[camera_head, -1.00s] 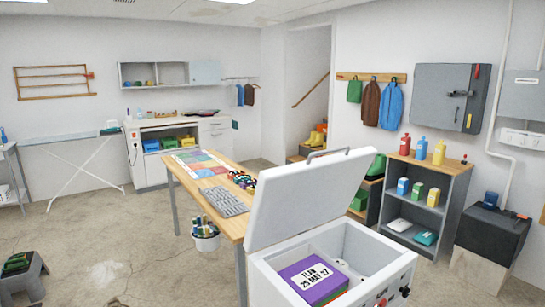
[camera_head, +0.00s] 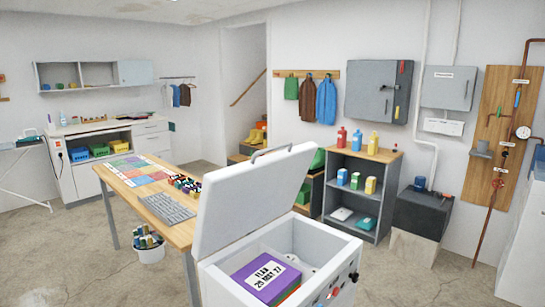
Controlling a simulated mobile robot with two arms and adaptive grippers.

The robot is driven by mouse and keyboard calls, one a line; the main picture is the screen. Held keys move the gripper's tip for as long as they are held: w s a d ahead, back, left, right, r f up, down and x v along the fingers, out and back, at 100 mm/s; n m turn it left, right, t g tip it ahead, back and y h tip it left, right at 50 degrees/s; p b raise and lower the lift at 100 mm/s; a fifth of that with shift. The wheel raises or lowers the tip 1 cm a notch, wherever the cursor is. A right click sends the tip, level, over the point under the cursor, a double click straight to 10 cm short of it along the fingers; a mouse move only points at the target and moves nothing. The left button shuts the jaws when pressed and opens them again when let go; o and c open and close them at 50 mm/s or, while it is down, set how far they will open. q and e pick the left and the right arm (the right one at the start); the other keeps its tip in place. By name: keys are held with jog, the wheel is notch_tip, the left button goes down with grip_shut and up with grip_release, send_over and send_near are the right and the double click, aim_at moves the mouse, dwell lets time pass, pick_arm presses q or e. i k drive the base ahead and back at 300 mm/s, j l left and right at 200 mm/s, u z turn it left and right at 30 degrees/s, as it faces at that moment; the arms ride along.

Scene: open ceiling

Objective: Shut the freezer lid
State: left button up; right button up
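The white chest freezer (camera_head: 322,255) stands at the bottom centre of the head view. Its lid (camera_head: 252,200) is raised, tilted up and leaning back to the left, with a grey handle (camera_head: 272,151) along its top edge. Inside the freezer is a purple box (camera_head: 266,279) with a white label, and pale items lie beside it. Red and dark knobs (camera_head: 335,291) are on the freezer's right-hand outer face. Neither of my grippers shows in the head view.
A wooden table (camera_head: 177,232) with a keyboard and coloured sheets stands left of the freezer, with a white bucket (camera_head: 149,250) below it. A grey shelf (camera_head: 352,241) with bottles and a dark box (camera_head: 423,211) stand behind and to the right. Floor (camera_head: 420,282) shows right of the freezer.

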aim_at(235, 200)
jog(key=i+l+u, duration=0.25)
jog(key=i+l, duration=0.15)
jog(key=i+l+u, duration=0.2)
jog(key=i+l, duration=0.15)
jog(key=i+l+u, duration=0.25)
jog(key=l, duration=0.35)
jog(key=i, duration=0.1)
